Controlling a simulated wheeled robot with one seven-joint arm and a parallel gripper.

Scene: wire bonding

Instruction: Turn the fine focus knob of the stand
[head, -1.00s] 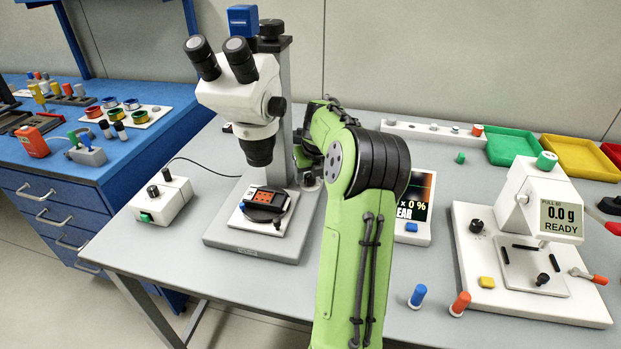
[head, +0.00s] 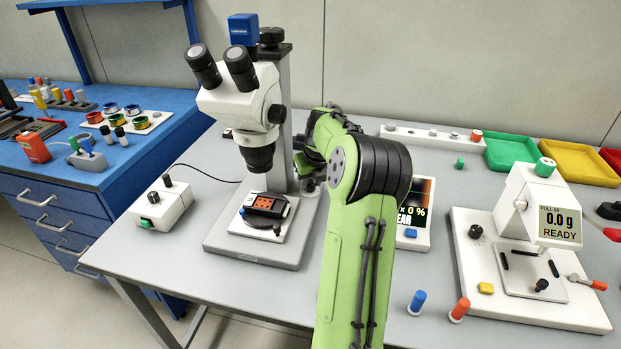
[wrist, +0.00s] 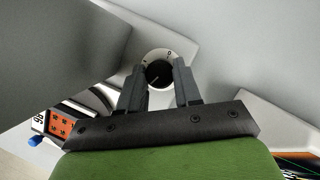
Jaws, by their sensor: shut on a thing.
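The fine focus knob (wrist: 159,73) is a small dark round knob with a pale pointer line, in front of a white dial with dark marks. In the wrist view my gripper (wrist: 160,85) has one finger on each side of the knob and is shut on it. The microscope stand (head: 284,105) has a grey column and a white head with two eyepieces. In the head view my green arm reaches to the right side of the column, and the arm hides the gripper and the knob.
A sample holder with an orange chip (head: 264,202) sits under the objective on the stand's base (head: 230,245). A control box (head: 160,208) stands left, a display (head: 415,215) right of my arm. A pull tester (head: 470,290) and coloured trays (head: 510,152) are further right.

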